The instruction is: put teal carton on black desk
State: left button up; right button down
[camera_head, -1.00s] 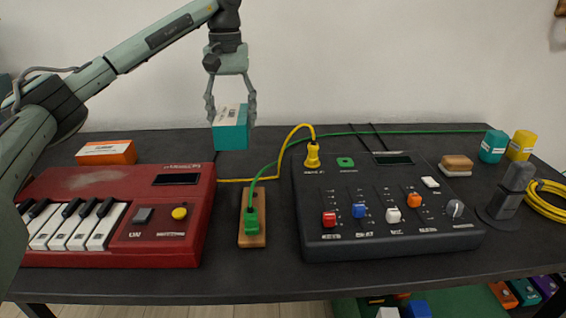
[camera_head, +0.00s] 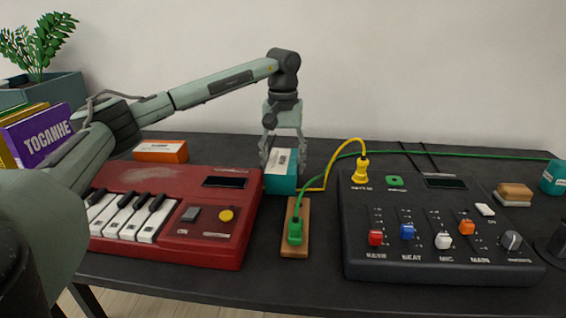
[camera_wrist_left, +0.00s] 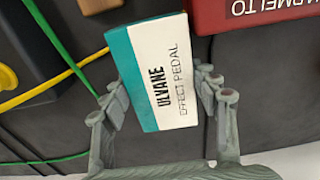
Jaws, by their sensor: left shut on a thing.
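The teal carton (camera_head: 281,185) has a white label face reading "ULVANE EFFECT PEDAL"; it also shows in the left wrist view (camera_wrist_left: 160,75). My left gripper (camera_head: 282,163) is shut on it, with one finger on each side (camera_wrist_left: 165,88). The carton is low over the back of the black desk (camera_head: 225,287), just right of the red keyboard. I cannot tell whether its underside touches the desk. My right gripper is not in view.
The red keyboard (camera_head: 170,178) is close on the left. A wooden block (camera_head: 290,245) with a green plug stands in front. The black mixer (camera_head: 370,258) is to the right, with yellow (camera_head: 347,145) and green cables between. An orange box (camera_head: 160,151) lies at the back left.

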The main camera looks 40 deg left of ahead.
pick_arm(q)
jog(key=o, duration=1.3)
jog(key=shift+f, duration=0.1)
jog(key=shift+o, duration=0.2)
